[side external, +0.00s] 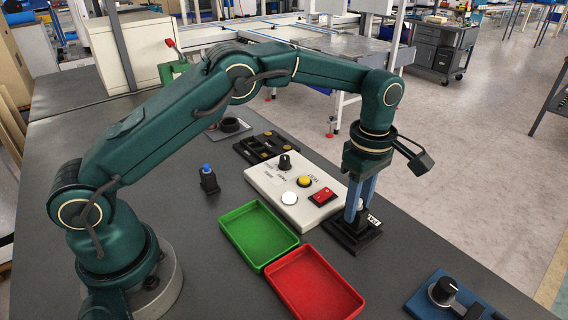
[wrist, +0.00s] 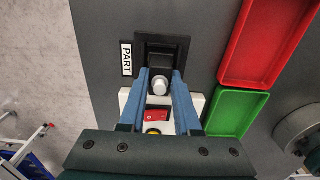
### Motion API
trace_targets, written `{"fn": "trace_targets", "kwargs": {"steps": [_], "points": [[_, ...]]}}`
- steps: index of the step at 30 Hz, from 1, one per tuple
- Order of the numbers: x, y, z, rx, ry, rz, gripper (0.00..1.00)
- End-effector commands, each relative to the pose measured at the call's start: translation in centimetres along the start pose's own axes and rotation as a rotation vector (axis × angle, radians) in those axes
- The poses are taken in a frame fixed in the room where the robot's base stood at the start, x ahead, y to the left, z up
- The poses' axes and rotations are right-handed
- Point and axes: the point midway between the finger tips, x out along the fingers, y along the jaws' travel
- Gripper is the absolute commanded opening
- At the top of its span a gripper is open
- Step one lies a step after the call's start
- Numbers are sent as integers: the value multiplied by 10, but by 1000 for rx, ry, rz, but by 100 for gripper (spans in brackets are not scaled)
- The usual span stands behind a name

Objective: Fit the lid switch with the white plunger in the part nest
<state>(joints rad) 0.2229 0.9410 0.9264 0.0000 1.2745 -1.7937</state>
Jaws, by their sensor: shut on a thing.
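The lid switch with the white plunger (wrist: 159,82) is between the fingers of my gripper (wrist: 160,74), which is shut on it. Its body is mostly hidden by the fingers. The black part nest (wrist: 180,48) is right at the fingertips in the wrist view, beside a white "PART" label (wrist: 126,58). In the side external view my gripper (side external: 359,212) points straight down over the nest (side external: 345,240). I cannot tell whether the switch is seated in the nest or just above it. A second switch, with a blue plunger (side external: 207,168), stands upright on the table.
A white control box (side external: 262,184) with a knob, a yellow button and a red switch stands close beside the nest. Green (side external: 268,262) and red (side external: 299,248) trays lie in front. A black slotted rack (side external: 243,152) is behind; a blue fixture (side external: 424,303) is at lower right.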

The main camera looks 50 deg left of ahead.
Motion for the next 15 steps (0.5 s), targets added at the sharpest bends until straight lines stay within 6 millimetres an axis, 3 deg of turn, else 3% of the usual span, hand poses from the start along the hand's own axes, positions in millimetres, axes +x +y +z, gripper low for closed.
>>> {"fn": "trace_targets", "kwargs": {"steps": [14, 15], "points": [[7, 0, 0, 0, 0, 1, 0], [7, 0, 0, 0, 0, 1, 43]]}}
